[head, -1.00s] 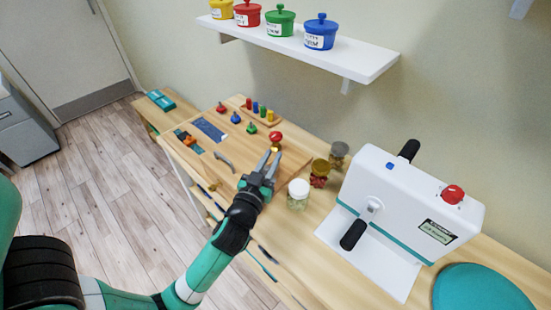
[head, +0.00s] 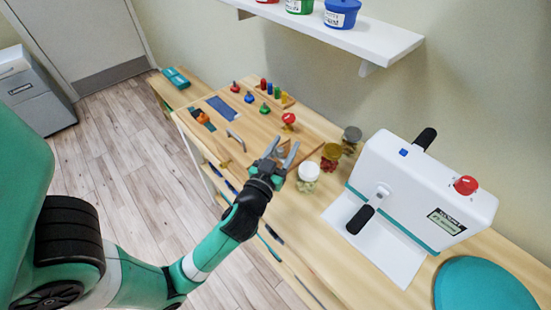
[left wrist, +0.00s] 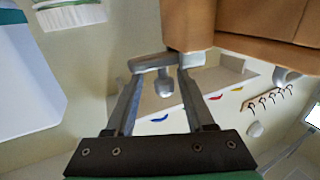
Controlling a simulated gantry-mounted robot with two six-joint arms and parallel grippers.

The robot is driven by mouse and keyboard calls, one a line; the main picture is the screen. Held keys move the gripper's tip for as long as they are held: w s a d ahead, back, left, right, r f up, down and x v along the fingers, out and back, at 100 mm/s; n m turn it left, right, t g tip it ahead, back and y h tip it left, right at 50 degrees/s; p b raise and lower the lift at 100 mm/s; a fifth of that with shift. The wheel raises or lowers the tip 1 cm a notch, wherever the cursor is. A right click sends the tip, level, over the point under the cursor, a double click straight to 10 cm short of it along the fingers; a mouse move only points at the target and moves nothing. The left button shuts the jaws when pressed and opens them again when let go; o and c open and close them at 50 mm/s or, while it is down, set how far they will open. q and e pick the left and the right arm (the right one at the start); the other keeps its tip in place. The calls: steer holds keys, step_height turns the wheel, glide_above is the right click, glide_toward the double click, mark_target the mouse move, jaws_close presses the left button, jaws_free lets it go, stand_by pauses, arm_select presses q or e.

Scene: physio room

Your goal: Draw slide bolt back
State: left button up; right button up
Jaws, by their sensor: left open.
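My left gripper (head: 285,147) is open over the right part of the wooden activity board (head: 222,154), near the white-lidded jar. In the left wrist view its two fingers (left wrist: 160,77) stand on either side of a grey metal piece with a rounded knob (left wrist: 163,84), which looks like the slide bolt (left wrist: 150,62). The bar runs right to a bracket at the wood's edge. I cannot tell whether the fingers touch the knob. In the head view the gripper largely hides the bolt. My right gripper is not in view.
A red knob (head: 289,118) stands behind the gripper. The white-lidded jar (head: 308,172) is close on its right, with two more jars behind. A white machine with black handles (head: 415,185) stands farther right. A curved handle (head: 236,140) is on the board to the left.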

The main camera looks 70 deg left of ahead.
mark_target(282, 153)
arm_select(q)
steer(key=v, duration=0.7)
steer(key=shift+d+f, duration=0.1)
steer(key=shift+d, duration=0.05)
steer(key=p+v, duration=0.3)
steer(key=p, duration=0.3)
steer(key=shift+s, duration=0.1)
steer(key=shift+a, duration=0.2)
